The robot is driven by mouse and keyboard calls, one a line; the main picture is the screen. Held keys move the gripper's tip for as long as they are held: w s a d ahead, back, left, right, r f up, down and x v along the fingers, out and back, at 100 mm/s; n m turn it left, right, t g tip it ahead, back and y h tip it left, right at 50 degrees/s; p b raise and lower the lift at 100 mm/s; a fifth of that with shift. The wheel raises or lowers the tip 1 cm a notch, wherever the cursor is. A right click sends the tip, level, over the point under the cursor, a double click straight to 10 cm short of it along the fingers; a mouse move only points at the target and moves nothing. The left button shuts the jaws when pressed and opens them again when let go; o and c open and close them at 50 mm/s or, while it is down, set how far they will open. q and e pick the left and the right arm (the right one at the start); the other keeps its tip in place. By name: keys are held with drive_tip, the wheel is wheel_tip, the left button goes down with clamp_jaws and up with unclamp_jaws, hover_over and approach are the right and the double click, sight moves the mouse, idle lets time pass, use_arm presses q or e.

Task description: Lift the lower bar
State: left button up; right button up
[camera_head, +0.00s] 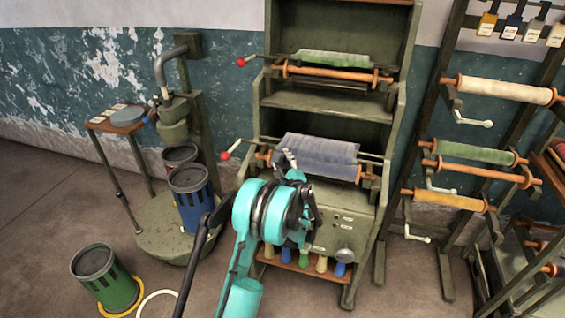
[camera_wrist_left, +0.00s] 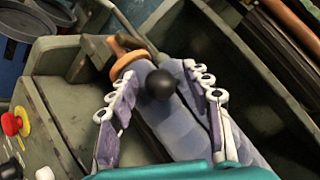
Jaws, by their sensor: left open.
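The lower bar (camera_head: 374,159) is a thin grey-green rod along the lower grey-blue roller (camera_head: 325,150) of the green stand. A lever with a red ball (camera_head: 225,156) sticks out at its left end. My left gripper (camera_head: 288,160) is in front of the left part of this roller and hides part of it and of the bar. In the left wrist view my left gripper (camera_wrist_left: 160,82) is open, its fingers spread. A black ball (camera_wrist_left: 160,85) shows between them, above the roller (camera_wrist_left: 185,115). I cannot tell whether the fingers touch anything. My right gripper is not in view.
An upper green roller (camera_head: 333,58) has its own red-ball lever (camera_head: 241,62). A control box (camera_head: 340,225) sits below the lower roller. Blue (camera_head: 190,200) and green (camera_head: 108,280) buckets stand at left. A roller rack (camera_head: 450,200) stands at right. Floor is clear at far left.

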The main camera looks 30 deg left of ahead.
use_arm(q)
clamp_jaws()
drive_tip(key=shift+r, duration=0.15)
